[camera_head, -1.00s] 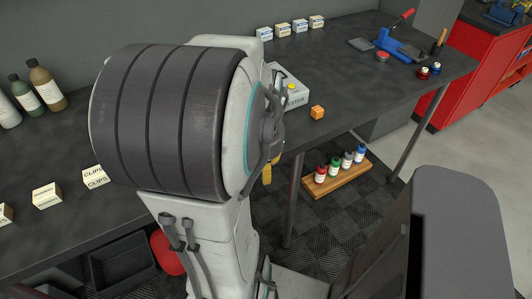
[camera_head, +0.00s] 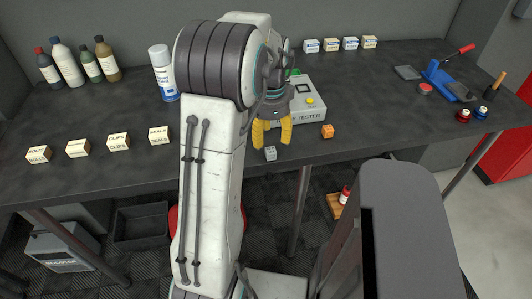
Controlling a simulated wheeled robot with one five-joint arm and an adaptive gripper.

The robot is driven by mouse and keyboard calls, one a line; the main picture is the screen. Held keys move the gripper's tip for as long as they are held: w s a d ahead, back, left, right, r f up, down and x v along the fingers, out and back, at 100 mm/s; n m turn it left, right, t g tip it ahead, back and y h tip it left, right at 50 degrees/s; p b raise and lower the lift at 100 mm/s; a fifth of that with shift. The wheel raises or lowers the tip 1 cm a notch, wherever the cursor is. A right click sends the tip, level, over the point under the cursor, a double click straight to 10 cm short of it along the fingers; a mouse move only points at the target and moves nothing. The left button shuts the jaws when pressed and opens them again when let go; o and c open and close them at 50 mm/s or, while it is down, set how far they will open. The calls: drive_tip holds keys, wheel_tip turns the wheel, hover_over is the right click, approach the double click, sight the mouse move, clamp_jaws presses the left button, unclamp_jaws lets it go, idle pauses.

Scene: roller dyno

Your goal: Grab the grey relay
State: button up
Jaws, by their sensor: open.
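The grey relay (camera_head: 270,153) is a small light grey block on the dark bench, near its front edge. My gripper (camera_head: 272,134) has yellow fingers pointing down, spread apart and empty. It is just above and behind the relay in the picture; the relay shows below the fingers, and I cannot tell the exact height gap. An orange relay-like block (camera_head: 327,131) lies to the right. The relay tester (camera_head: 306,112), a pale box with a yellow button, stands behind, partly hidden by my gripper.
Small labelled boxes (camera_head: 117,142) line the bench at left, with bottles (camera_head: 66,63) and a spray can (camera_head: 163,73) behind. More boxes (camera_head: 330,45) stand at the back. A blue press (camera_head: 443,78) is at right. Bare bench (camera_head: 380,108) lies right of the orange block.

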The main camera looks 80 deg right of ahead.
sight(269, 150)
drive_tip(key=f, duration=0.5)
drive_tip(key=shift+w+a, duration=0.1)
drive_tip(key=shift+a, duration=0.2)
drive_tip(key=shift+f, duration=0.85)
drive_tip(key=shift+o, duration=0.2)
drive_tip(key=c, duration=1.1)
